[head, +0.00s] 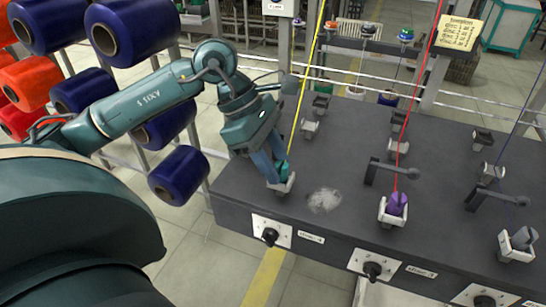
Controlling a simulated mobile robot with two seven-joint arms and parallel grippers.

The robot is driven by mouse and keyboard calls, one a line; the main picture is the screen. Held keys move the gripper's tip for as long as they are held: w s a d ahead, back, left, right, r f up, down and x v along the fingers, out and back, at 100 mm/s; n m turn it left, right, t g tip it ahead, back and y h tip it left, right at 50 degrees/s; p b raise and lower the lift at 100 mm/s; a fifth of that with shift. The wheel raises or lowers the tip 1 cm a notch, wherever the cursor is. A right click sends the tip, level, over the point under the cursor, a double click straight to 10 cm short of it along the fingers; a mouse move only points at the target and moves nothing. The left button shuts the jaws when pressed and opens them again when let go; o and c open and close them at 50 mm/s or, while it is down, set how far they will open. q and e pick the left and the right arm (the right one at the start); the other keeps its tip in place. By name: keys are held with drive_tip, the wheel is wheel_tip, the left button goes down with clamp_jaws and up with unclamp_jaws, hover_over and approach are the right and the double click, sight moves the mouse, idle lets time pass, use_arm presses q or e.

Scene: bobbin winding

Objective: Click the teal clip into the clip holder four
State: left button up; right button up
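The teal clip (283,168) is small and sits at the tips of my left gripper (274,170), at the near left of the dark machine table. The gripper points down and its fingers appear closed on the clip. The white clip holder (285,186) is directly under the clip, beside the front edge above the leftmost knob. The clip is at or in the holder's mouth; the fingers partly hide the contact, so I cannot tell if it is fully seated. A yellow thread (307,82) runs down to the clip. My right gripper is out of view.
Grey fluff (324,200) lies right of the holder. A purple clip (396,204) stands in another holder with a red thread (420,90). A grey clip (522,238) is in the far right holder. Dark arms (388,170) stick up. Blue spools (180,175) hang at left.

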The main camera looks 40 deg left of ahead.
use_arm(q)
drive_tip(key=c, duration=0.8)
wheel_tip(320, 180, up, 5)
drive_tip(key=p, duration=0.3)
drive_tip(key=shift+f, duration=0.25)
